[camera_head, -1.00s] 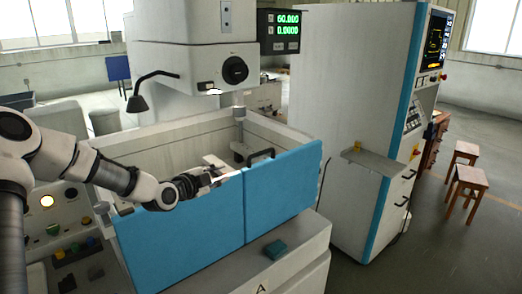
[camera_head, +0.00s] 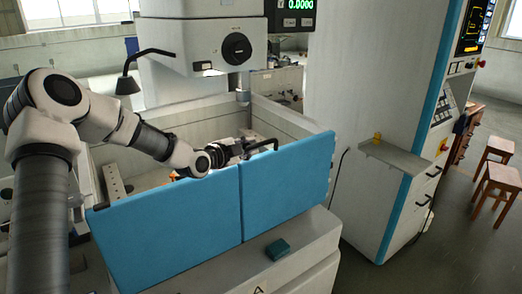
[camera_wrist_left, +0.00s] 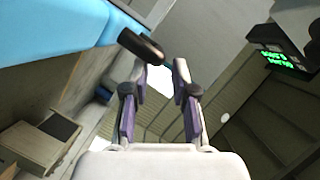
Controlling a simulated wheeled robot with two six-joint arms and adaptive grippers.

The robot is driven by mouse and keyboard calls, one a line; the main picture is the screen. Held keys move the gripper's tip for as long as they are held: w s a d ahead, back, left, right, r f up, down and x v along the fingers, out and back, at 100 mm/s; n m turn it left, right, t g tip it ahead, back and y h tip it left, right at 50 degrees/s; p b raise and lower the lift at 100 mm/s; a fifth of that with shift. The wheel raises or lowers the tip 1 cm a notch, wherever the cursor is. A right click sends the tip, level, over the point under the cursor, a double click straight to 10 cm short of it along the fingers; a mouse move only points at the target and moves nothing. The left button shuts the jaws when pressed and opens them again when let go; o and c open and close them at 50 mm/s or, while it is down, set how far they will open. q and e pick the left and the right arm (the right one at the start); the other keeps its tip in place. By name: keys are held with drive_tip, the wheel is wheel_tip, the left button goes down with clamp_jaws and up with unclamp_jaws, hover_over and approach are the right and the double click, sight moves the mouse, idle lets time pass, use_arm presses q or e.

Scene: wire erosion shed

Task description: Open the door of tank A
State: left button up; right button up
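Tank A is a pale tank whose front is two blue door panels, a left panel (camera_head: 165,232) and a right panel (camera_head: 288,185). A black bar handle (camera_head: 262,145) sits at the top of the right panel, near the seam. My left gripper (camera_head: 246,149) is just left of the handle, above the panels' top edge. In the left wrist view the gripper (camera_wrist_left: 160,70) has its fingers apart, and the black handle (camera_wrist_left: 140,46) lies at the fingertips, nearest the left one. Whether they touch cannot be told. The panels look closed. My right gripper is not in view.
A machine head (camera_head: 205,45) and a lamp on a bent arm (camera_head: 128,84) hang over the tank. A tall cabinet with a shelf (camera_head: 395,158) stands to the right. Stools (camera_head: 497,190) stand far right.

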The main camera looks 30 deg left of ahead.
sight(256, 145)
use_arm(q)
drive_tip(key=x, duration=0.4)
drive_tip(key=b+x, duration=0.1)
drive_tip(key=x, duration=0.1)
drive_tip(key=shift+w+d+f, duration=0.1)
drive_tip(key=shift+w+f, duration=0.1)
drive_tip(key=shift+f, duration=0.25)
drive_tip(key=shift+s+r, duration=0.25)
drive_tip(key=shift+s, duration=0.05)
drive_tip(key=shift+s+r, duration=0.1)
drive_tip(key=shift+s, duration=0.1)
drive_tip(key=shift+c, duration=1.4)
clamp_jaws()
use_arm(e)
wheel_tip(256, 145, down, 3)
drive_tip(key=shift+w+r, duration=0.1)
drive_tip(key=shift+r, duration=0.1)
